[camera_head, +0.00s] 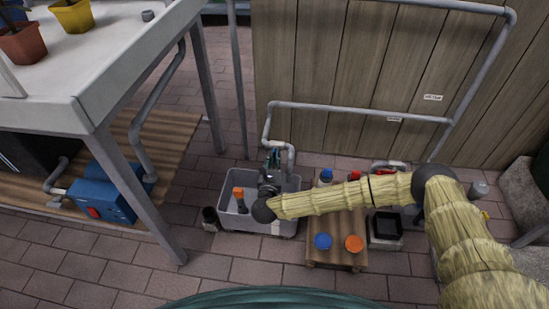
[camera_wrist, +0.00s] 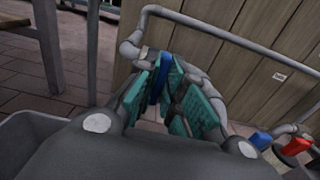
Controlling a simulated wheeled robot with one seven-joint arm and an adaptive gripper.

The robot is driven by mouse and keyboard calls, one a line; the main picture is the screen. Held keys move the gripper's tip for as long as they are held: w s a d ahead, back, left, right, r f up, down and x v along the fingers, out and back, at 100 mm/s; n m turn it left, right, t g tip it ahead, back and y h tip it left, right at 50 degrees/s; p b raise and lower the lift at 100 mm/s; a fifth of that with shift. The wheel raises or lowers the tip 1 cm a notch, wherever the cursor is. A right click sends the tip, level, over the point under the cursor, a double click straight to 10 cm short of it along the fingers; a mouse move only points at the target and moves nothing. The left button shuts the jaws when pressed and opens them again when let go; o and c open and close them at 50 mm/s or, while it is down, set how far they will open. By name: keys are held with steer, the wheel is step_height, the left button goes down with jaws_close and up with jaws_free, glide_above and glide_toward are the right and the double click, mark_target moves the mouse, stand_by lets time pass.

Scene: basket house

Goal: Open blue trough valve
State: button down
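The grey trough (camera_head: 262,226) stands on the brick floor, with a grey pipe (camera_head: 268,128) coming down to its back edge. My gripper (camera_head: 272,160) is over the back of the trough, at the pipe's end. In the wrist view a blue valve handle (camera_wrist: 157,82) stands upright between the teal finger pads of my gripper (camera_wrist: 172,95), closer to the left pad. The pads stand apart with a gap between them, so the gripper looks open around the handle. Whether a pad touches the handle I cannot tell. The valve body is mostly hidden by the fingers.
An orange-handled tool (camera_head: 238,194) is in the trough. A low wooden pallet (camera_head: 337,256) with blue and orange lids stands to the right. Another blue handle (camera_wrist: 261,140) and a red one (camera_wrist: 297,146) are at right in the wrist view. A table (camera_head: 98,70) stands left; a wooden wall is behind.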

steer(key=shift+w+r, duration=0.1)
steer(key=shift+r, duration=0.1)
steer(key=shift+w+a+f+n+p, duration=0.1)
steer(key=shift+n+p, duration=1.65)
steer(key=shift+n, duration=1.2)
steer(key=shift+w+a+f+n+p, duration=0.15)
steer(key=shift+n+p, duration=1.55)
steer(key=shift+n, duration=1.3)
steer(key=shift+s+a+r+n+p, duration=0.1)
steer(key=shift+n+p, duration=1.65)
steer(key=shift+n, duration=1.2)
steer(key=c, duration=1.5)
jaws_free()
steer(key=shift+w, duration=0.1)
steer(key=shift+f, duration=0.15)
steer(key=shift+s+f, duration=0.15)
steer(key=shift+s, duration=0.1)
